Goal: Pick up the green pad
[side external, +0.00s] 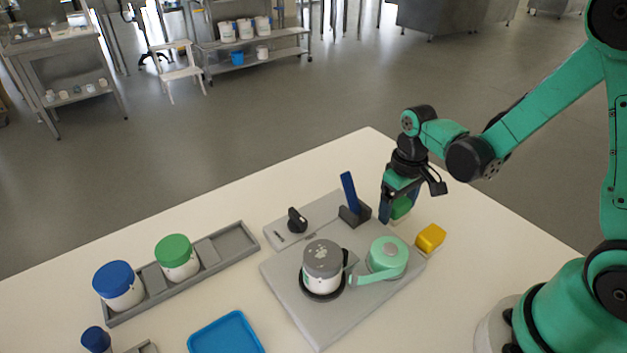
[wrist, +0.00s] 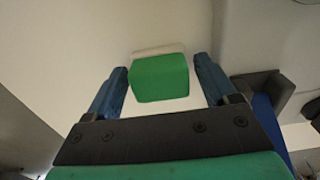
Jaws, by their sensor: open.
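The green pad (wrist: 160,78) is a small green block with a pale edge along its far side. In the wrist view it lies between the two blue fingers of my gripper (wrist: 160,84), with a gap to each finger. In the side view the green pad (side external: 402,207) shows beside the blue finger of my gripper (side external: 394,208), at the back right of the grey board. My gripper is open and points down around the pad. The pad's underside is hidden from both views.
A yellow block (side external: 431,237) sits just right of the gripper. A holder with an upright blue-handled tool (side external: 349,193) stands close left. The grey board (side external: 290,290) carries a grey-lidded jar (side external: 322,262) and a mint round device (side external: 388,256). A blue tray (side external: 227,335) lies in front.

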